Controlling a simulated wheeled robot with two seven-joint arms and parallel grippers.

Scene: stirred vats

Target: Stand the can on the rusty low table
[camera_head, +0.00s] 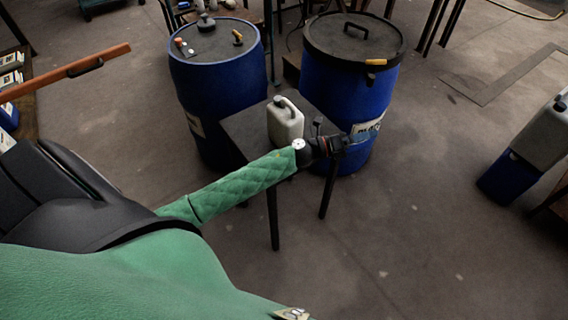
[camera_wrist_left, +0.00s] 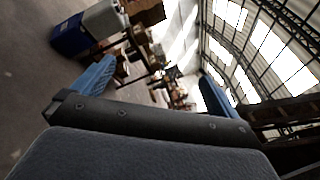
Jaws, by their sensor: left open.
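A cream can with a dark cap (camera_head: 285,124) stands upright on a small dark table (camera_head: 240,127). I cannot tell from its colour whether this table is the rusty one. My left arm reaches across the table's front, and my left gripper (camera_head: 366,136) is past the table's right side, in front of the right blue vat. In the left wrist view its two blue fingers (camera_wrist_left: 155,90) are spread with nothing between them. The can is to the left of the gripper and apart from it. My right gripper is not in view.
Two blue vats, the left (camera_head: 215,92) and the right (camera_head: 345,88), stand behind the table. A grey container (camera_head: 543,130) is with a blue box (camera_head: 510,178) at the far right. An orange-brown bar (camera_head: 75,68) is at the left. The floor right of the table is clear.

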